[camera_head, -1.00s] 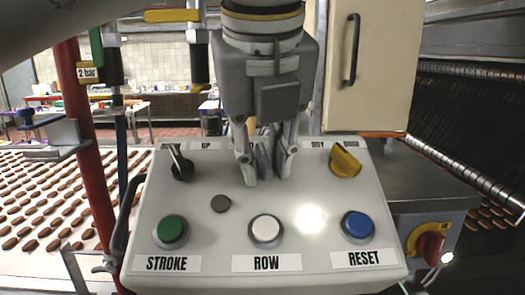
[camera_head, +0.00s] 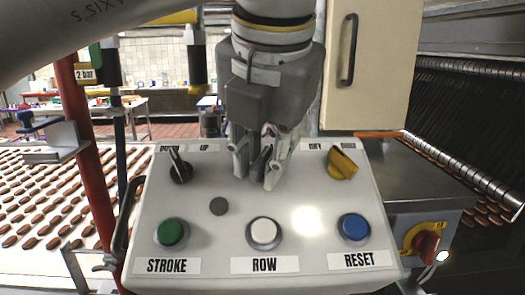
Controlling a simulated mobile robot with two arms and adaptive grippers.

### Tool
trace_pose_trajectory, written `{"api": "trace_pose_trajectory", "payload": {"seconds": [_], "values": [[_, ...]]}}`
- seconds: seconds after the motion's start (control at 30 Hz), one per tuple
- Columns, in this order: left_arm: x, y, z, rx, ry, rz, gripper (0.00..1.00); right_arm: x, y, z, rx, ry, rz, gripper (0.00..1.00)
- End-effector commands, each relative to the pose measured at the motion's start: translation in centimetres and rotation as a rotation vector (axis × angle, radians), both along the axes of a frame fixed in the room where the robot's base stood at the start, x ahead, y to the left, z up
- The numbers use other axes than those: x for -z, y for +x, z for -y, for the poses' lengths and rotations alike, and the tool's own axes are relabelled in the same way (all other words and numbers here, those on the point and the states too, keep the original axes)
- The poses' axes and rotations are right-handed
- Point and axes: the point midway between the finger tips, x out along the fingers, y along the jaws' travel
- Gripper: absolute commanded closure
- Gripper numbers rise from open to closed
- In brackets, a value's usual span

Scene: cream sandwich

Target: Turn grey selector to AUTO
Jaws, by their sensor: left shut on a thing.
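My left gripper (camera_head: 256,176) comes down over the top middle of the control panel (camera_head: 300,195). Its fingers are shut on the grey selector (camera_head: 261,161), whose dark grey knob shows only partly between them. The gripper hides the labels above this selector, so I cannot read AUTO or tell which position the knob points to. My right gripper is not in view.
A black selector (camera_head: 180,168) sits to the left and a yellow selector (camera_head: 342,163) to the right. Below are a green STROKE button (camera_head: 171,232), a white ROW button (camera_head: 264,232) and a blue RESET button (camera_head: 354,227). A red rotary switch (camera_head: 427,246) is at the right.

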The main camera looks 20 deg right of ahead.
Motion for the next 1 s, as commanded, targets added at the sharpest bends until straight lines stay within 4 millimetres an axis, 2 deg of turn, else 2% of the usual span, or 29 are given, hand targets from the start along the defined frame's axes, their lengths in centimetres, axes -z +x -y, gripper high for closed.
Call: {"api": "trace_pose_trajectory", "payload": {"seconds": [0.57, 0.6, 0.77, 1.0], "values": [[0.24, -0.06, 0.01, 0.035, 0.023, 0.001, 1.0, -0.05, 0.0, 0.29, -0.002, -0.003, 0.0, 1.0], [0.26, -0.06, 0.01, 0.035, 0.023, 0.001, 0.89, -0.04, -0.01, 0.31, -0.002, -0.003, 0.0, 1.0], [0.3, -0.04, 0.01, 0.033, 0.023, 0.001, 0.69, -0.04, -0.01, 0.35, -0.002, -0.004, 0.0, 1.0], [0.17, 0.02, -0.01, 0.031, 0.02, 0.003, 0.69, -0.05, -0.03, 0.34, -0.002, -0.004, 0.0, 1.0]]}}
